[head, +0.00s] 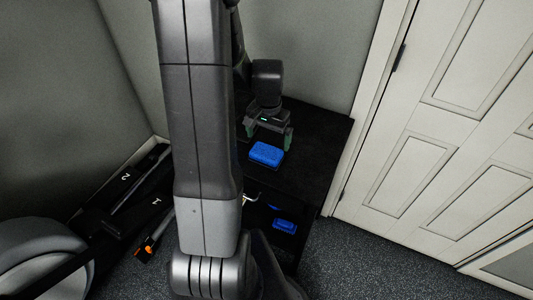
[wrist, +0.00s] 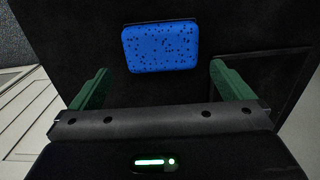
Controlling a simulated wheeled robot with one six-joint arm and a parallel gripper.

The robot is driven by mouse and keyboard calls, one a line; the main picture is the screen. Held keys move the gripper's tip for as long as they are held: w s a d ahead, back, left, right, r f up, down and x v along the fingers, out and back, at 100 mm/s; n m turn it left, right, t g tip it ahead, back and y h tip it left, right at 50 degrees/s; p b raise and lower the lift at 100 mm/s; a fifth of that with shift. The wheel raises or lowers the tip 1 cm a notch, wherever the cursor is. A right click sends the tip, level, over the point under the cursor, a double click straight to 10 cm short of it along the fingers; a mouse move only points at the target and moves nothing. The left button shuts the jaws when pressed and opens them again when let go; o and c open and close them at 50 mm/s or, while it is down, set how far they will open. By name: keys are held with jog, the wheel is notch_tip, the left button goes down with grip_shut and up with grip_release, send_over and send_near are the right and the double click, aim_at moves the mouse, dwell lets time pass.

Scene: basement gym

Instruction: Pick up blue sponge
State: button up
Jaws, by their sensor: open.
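The blue sponge (head: 266,153) lies flat on top of a black cabinet. In the wrist view the sponge (wrist: 160,47) is a dark-speckled, rounded rectangle beyond the fingertips, near the top of the picture. My gripper (head: 273,140) is over the cabinet top, just behind the sponge in the head view. Its two green fingers (wrist: 159,82) are spread wide with nothing between them. The sponge's width fits within the gap between the fingers. I cannot tell how high the fingertips are above the surface.
The black cabinet top (head: 318,140) is otherwise clear. A smaller blue object (head: 285,225) sits lower at the cabinet's front. A white panelled door (head: 420,150) stands to the right. Black gym equipment (head: 120,205) stands at the left, and a grey wall is behind.

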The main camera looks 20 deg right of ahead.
aim_at(268, 148)
jog(key=shift+w+d+f+p, duration=0.1)
jog(key=shift+f+p, duration=0.1)
jog(key=shift+f, duration=1.45)
jog(key=shift+w+f+p, duration=0.1)
jog(key=shift+f+p, duration=0.05)
jog(key=shift+f, duration=1.45)
jog(key=c, duration=0.8)
jog(key=shift+o, duration=0.2)
notch_tip(268, 148, up, 10)
jog(key=shift+r, duration=0.1)
